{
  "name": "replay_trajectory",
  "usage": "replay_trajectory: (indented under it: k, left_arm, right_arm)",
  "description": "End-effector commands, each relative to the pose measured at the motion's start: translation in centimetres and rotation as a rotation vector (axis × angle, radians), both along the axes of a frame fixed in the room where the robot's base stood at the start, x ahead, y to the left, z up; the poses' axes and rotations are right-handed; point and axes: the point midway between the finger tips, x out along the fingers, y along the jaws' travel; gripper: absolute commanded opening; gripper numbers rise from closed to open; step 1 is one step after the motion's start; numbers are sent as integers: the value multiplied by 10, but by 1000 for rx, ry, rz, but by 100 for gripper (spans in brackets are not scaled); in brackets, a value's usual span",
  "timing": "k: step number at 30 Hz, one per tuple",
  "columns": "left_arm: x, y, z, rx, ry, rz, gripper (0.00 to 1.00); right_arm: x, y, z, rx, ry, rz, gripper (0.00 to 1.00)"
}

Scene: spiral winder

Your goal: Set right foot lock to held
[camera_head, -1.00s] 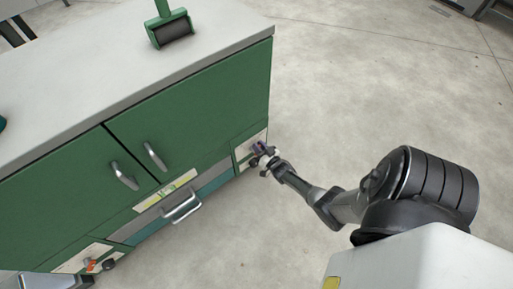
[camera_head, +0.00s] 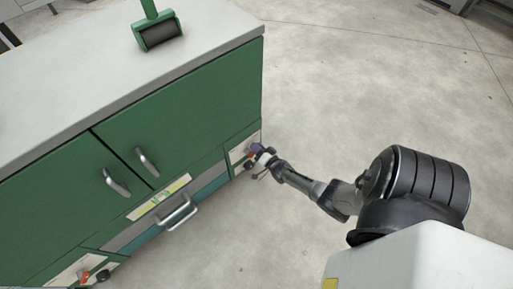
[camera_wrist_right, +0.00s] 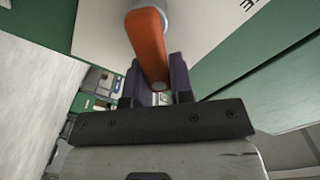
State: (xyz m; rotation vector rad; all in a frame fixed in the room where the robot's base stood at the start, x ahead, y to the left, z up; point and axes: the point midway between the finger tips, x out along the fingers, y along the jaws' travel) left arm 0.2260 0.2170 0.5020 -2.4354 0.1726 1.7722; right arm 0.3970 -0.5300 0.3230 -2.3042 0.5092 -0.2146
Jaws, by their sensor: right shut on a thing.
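The right foot lock is an orange lever (camera_wrist_right: 148,45) on a cream panel (camera_wrist_right: 205,30) with dark lettering, filling the top middle of the right wrist view. In the head view this panel (camera_head: 237,153) is low at the right end of the green cabinet, and a bit of orange shows beside my gripper. My right gripper (camera_head: 260,154) is at the panel. In the right wrist view its dark purple fingers (camera_wrist_right: 154,90) stand on both sides of the lever's end, shut on it. My left gripper is not in view.
The green cabinet (camera_head: 195,110) has two grey door handles and a lower metal pull handle (camera_head: 176,213). A second panel with an orange lever (camera_head: 86,277) is at the lower left. A green roller tool (camera_head: 158,32) is on the grey top. Open floor (camera_head: 350,90) lies to the right.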

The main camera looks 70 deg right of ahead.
Motion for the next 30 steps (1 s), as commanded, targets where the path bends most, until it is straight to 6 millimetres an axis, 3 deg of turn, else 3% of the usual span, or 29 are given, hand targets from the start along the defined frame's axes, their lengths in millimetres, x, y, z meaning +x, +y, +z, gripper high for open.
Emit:
replay_trajectory:
  k: [12, 13, 20, 30]
  left_arm:
    - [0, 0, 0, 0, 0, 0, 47]
    - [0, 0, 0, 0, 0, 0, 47]
    - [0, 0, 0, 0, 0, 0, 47]
    - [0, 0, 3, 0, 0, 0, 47]
  right_arm:
    - [-1, 0, -2, 12, -1, -1, 0]
    - [-1, 0, -2, 12, -1, -1, 23]
    - [-1, 0, -1, 10, -2, -1, 45]
    - [-4, 2, 0, 9, -2, -1, 47]
